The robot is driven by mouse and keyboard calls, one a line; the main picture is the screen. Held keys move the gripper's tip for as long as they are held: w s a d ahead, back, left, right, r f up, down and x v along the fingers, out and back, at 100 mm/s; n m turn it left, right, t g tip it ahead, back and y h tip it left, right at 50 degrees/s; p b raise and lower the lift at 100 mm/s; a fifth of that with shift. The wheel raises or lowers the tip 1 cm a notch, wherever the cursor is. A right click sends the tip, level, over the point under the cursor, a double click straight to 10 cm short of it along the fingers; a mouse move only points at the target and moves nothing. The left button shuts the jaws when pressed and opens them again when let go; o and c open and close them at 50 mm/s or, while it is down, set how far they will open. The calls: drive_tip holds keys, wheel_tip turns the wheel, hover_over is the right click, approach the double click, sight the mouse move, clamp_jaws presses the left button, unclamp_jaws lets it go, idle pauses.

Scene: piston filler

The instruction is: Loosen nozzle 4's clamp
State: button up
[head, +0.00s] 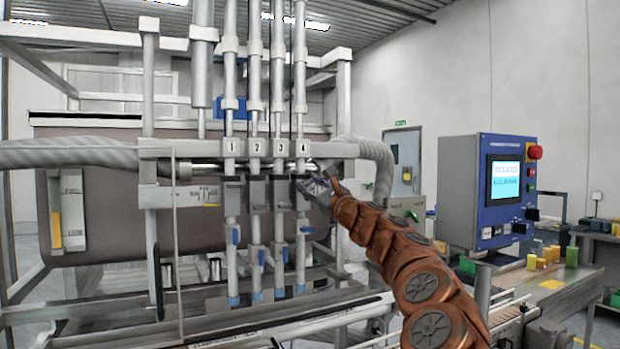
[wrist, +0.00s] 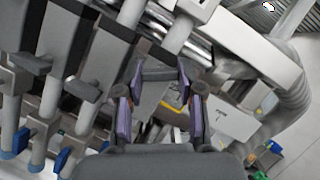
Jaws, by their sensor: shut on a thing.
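Nozzle 4 is the rightmost of the numbered tubes, under its plate "4" (head: 303,148) in the head view. My gripper (head: 314,187) is at the right side of this nozzle, at clamp height just below the numbered bar, and hides most of the clamp there. In the wrist view my gripper (wrist: 161,82) has its two purple-lined fingers on either side of a grey clamp handle (wrist: 160,72), and it is shut on that handle. Similar dark grey handles of the neighbouring clamps (wrist: 83,88) show to the left, apart from my fingers.
Blue valve levers (head: 307,229) hang on the tubes below the clamps. A thick ribbed hose (head: 380,165) curves down just right of my gripper. A control panel (head: 503,183) stands further right. The neighbouring nozzles stand close on the left.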

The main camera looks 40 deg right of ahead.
drive_tip(key=n+y, duration=0.1)
drive_tip(key=n, duration=0.1)
drive_tip(key=shift+d+n+p, duration=0.1)
drive_tip(key=shift+n+p, duration=0.2)
drive_tip(key=n+g+y, duration=0.1)
drive_tip(key=n, duration=0.1)
drive_tip(key=n+y+p, duration=0.1)
drive_tip(key=n, duration=0.2)
drive_tip(key=shift+r+n+g, duration=0.1)
drive_tip(key=shift+n+g, duration=0.2)
drive_tip(key=shift+g, duration=0.1)
drive_tip(key=n+g, duration=0.1)
drive_tip(key=n, duration=0.1)
drive_tip(key=n+p, duration=0.1)
drive_tip(key=n, duration=0.2)
drive_tip(key=shift+r+g+y+p, duration=0.1)
drive_tip(key=shift+g+y+p, duration=0.2)
drive_tip(key=shift+g, duration=0.1)
drive_tip(key=o, duration=1.2)
drive_tip(key=shift+c, duration=0.2)
drive_tip(key=shift+s, duration=0.15)
drive_tip(key=s, duration=1.1)
drive_tip(key=shift+s+d, duration=0.35)
